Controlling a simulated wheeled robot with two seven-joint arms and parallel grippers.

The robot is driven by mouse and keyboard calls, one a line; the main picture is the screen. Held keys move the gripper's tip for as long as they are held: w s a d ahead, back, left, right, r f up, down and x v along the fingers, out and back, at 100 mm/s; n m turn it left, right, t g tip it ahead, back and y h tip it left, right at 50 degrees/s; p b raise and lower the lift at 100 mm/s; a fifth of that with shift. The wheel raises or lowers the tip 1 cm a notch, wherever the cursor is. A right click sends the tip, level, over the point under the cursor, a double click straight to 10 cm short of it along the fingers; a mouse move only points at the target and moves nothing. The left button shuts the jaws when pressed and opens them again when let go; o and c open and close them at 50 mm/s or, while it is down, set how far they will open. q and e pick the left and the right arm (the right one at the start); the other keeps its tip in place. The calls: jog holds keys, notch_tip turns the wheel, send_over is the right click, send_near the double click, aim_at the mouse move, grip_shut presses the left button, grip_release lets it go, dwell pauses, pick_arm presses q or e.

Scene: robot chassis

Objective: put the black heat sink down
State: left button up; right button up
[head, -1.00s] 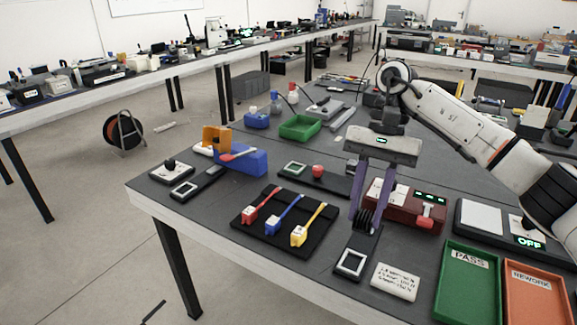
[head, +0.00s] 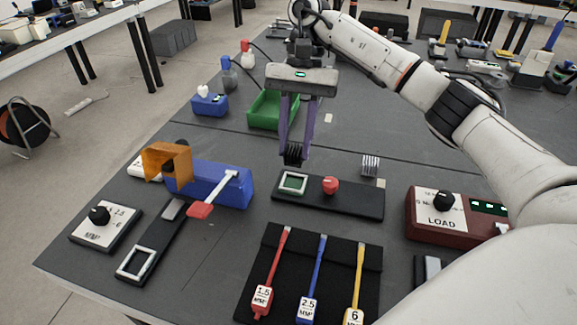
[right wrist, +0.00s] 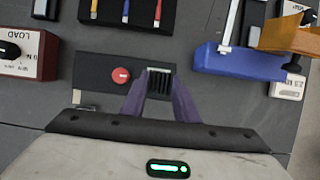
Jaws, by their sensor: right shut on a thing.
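The black heat sink (head: 292,153), a small finned block, is between the fingertips of my right gripper (head: 294,147), which is shut on it. The right wrist view also shows the heat sink (right wrist: 160,84) between the purple fingers. In the head view it hangs just behind a black fixture (head: 354,200) with a white-framed green square (head: 293,183) and a red knob (head: 330,185). In the wrist view it overlaps that fixture beside the red knob (right wrist: 121,75). I cannot tell its exact height. My left gripper is not in view.
A silver finned block (head: 370,166) stands behind the fixture's right end. Around are a green bin (head: 273,108), a blue box (head: 225,183) with a lever, a red LOAD box (head: 425,225) and a black mat (head: 270,245) with coloured tools. Dark table shows left of the fingers.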

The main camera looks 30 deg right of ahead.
aim_at(296, 146)
jog(key=shift+s+f, duration=0.1)
jog(key=shift+f, duration=1.4)
notch_tip(296, 146, down, 3)
jog(key=shift+f+b, duration=0.1)
jog(key=shift+b, duration=0.5)
jog(key=o, duration=1.1)
